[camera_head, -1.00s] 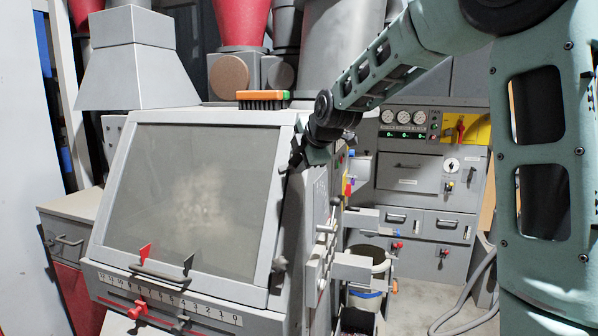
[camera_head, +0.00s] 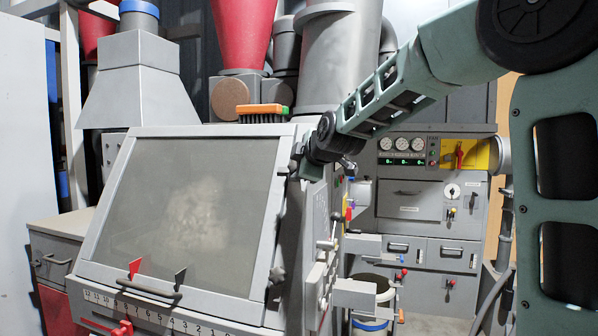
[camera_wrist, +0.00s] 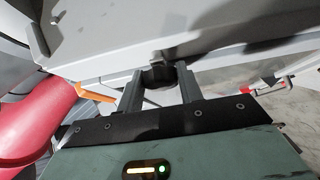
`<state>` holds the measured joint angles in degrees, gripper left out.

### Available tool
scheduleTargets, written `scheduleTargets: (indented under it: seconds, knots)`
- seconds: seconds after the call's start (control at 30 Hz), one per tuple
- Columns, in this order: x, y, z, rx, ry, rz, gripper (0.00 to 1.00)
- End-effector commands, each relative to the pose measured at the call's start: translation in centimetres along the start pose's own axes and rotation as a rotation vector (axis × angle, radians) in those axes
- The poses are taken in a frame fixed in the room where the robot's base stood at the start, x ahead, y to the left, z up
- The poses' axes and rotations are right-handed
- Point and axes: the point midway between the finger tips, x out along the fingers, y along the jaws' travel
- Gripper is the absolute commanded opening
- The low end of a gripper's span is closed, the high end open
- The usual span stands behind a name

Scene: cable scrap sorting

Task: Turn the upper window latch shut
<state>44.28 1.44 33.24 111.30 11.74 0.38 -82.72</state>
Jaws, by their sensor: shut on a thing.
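The window (camera_head: 195,205) is a large sloped grey pane in a light frame on the front of the grey machine. My gripper (camera_head: 296,165) is at the upper right corner of the frame, where the upper latch sits; my wrist and fingers mostly hide the latch in the head view. In the wrist view my gripper (camera_wrist: 159,88) has its two fingers on either side of the dark upper latch (camera_wrist: 157,73) and is shut on it. The latch's exact angle cannot be told. The lower latch (camera_head: 277,275) is a dark knob at the frame's lower right.
An orange and green brush (camera_head: 262,113) lies on the machine top behind the window. Handles and levers (camera_head: 327,245) stick out of the machine's right side. A grey control cabinet (camera_head: 420,200) stands behind to the right. A bucket (camera_head: 372,295) stands on the floor between.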

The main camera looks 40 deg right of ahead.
Motion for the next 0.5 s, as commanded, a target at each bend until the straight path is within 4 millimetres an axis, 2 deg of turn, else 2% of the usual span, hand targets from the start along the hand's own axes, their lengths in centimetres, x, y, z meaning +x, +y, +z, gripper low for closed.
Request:
scheduleTargets:
  seconds: [0.33, 0.37, 0.4, 0.43, 0.5]
  knots:
    - [0.02, -0.12, 0.02, 0.004, 0.0, -0.002, 0.14]
    - [0.02, -0.12, 0.01, 0.004, 0.0, -0.002, 0.39]
    - [0.02, -0.12, 0.01, 0.003, 0.0, -0.002, 0.5]
    - [0.02, -0.11, 0.01, 0.003, 0.0, -0.002, 0.58]
    - [0.02, -0.09, 0.0, 0.003, 0.0, -0.002, 0.58]
